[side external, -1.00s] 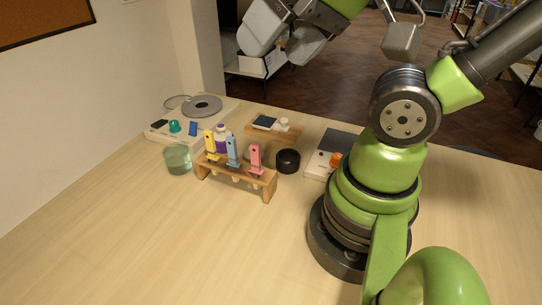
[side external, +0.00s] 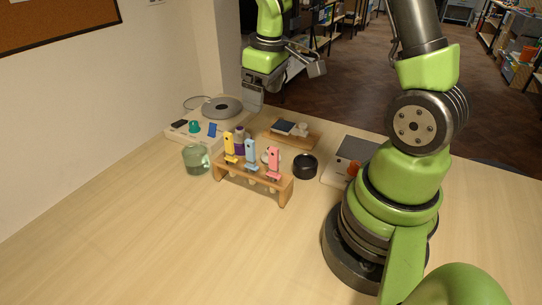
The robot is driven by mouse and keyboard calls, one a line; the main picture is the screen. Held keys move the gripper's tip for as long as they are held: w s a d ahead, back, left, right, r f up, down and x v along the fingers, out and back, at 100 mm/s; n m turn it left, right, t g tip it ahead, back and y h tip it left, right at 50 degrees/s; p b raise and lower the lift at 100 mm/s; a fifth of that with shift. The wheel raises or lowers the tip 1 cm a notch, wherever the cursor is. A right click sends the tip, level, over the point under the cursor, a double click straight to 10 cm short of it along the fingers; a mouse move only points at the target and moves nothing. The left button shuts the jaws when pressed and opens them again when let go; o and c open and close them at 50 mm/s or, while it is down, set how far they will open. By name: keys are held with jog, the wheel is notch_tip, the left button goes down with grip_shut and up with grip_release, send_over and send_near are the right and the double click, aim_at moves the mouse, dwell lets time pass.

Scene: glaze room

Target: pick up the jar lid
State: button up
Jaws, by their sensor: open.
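No jar lid can be told for certain at this size. A grey round disc (side external: 222,108) lies at the back left. A small teal knobbed piece (side external: 194,127) sits on a pale board left of it. A small pale round shape (side external: 265,157) is partly hidden behind the wooden rack (side external: 270,186). My gripper (side external: 253,106) is open and points down over the back of the table, above and behind the rack, right of the grey disc. Nothing shows between its fingers.
The rack holds yellow, blue and pink upright tools. A greenish glass mug (side external: 195,160) stands left of it, a black bowl (side external: 305,167) right. A wooden stand (side external: 291,137) is behind, and a pale device (side external: 347,160) is by my base. The front table is clear.

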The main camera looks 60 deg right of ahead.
jog(key=shift+n+g, duration=0.7)
jog(key=shift+g, duration=0.1)
jog(key=d+f, duration=0.1)
jog(key=f, duration=0.1)
jog(key=d+f, duration=0.1)
jog(key=f, duration=0.2)
jog(key=d+f, duration=0.1)
jog(key=f, duration=0.1)
jog(key=shift+s+d+f, duration=0.1)
jog(key=shift+d+f, duration=0.25)
notch_tip(320, 180, down, 4)
jog(key=shift+r, duration=0.2)
jog(key=shift+w+a+f, duration=0.1)
jog(key=shift+a+f, duration=0.05)
jog(key=shift+f, duration=1.45)
jog(key=shift+w+a+f, duration=0.1)
jog(key=shift+f, duration=1.45)
jog(key=shift+c, duration=0.2)
jog(key=c, duration=1)
